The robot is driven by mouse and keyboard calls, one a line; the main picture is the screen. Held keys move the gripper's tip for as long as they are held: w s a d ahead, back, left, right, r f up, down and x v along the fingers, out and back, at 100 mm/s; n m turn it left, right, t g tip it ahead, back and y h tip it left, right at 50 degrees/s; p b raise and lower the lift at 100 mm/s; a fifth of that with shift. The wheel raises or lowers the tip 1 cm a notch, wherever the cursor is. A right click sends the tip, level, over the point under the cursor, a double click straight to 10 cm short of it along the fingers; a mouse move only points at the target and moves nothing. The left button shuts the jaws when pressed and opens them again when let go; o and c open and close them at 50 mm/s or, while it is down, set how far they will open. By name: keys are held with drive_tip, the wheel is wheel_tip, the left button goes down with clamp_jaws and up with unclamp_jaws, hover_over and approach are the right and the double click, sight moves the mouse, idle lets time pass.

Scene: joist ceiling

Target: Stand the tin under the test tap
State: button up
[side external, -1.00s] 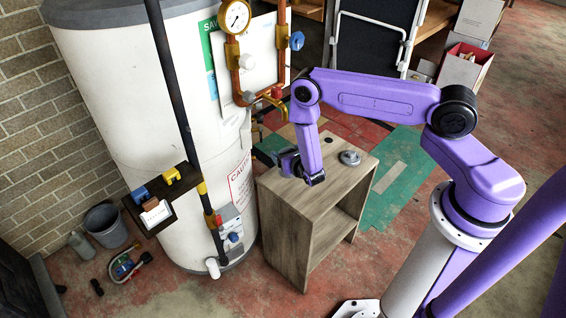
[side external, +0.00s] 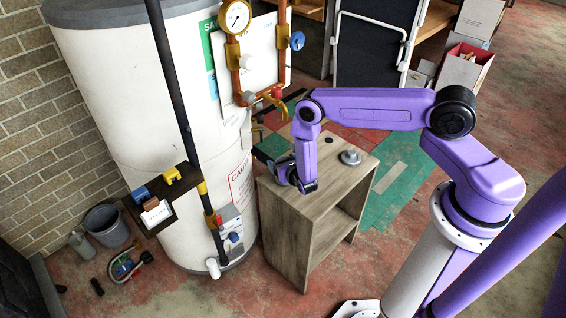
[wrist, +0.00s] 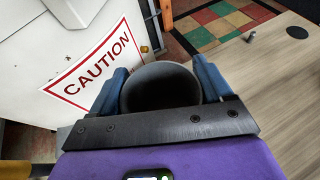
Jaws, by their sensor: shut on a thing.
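The tin (wrist: 160,92) is a dark grey open-topped cylinder, seen from above in the wrist view. My gripper (wrist: 161,84) is shut on it, with one blue finger on each side. In the side view my gripper (side external: 283,172) is at the left edge of the wooden cabinet top; the tin cannot be made out there, and I cannot tell whether it touches the cabinet. The test tap (side external: 274,99), brass with a red handle, sticks out from the copper pipework above and a little left of my gripper.
The wooden cabinet (side external: 300,205) carries a grey round object (side external: 350,157) and a black disc (side external: 329,140) toward its back right. The white tank (side external: 130,95) stands close on the left, with a caution sign (wrist: 95,68). The cabinet's front top is clear.

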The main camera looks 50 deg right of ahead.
drive_tip(key=shift+f, duration=0.1)
drive_tip(key=o, duration=1.1)
drive_tip(key=v, duration=1.2)
wheel_tip(320, 180, up, 21)
drive_tip(key=s+m+g+h, duration=0.2)
drive_tip(key=m+g+h, duration=0.3)
drive_tip(key=m, duration=0.5)
drive_tip(key=s+a+r+m+g+y, duration=0.2)
drive_tip(key=s+r+m+y, duration=0.1)
drive_tip(key=s, duration=0.6)
drive_tip(key=s+a+r+m+g+y, duration=0.2)
drive_tip(key=s+r+m+g+y, duration=0.1)
drive_tip(key=s, duration=0.6)
drive_tip(key=s+a+r+m+g+y, duration=0.2)
drive_tip(key=s+r, duration=0.4)
drive_tip(key=s, duration=0.3)
drive_tip(key=shift+r+m+y, duration=0.4)
drive_tip(key=shift+m+y, duration=0.1)
drive_tip(key=shift+y, duration=0.7)
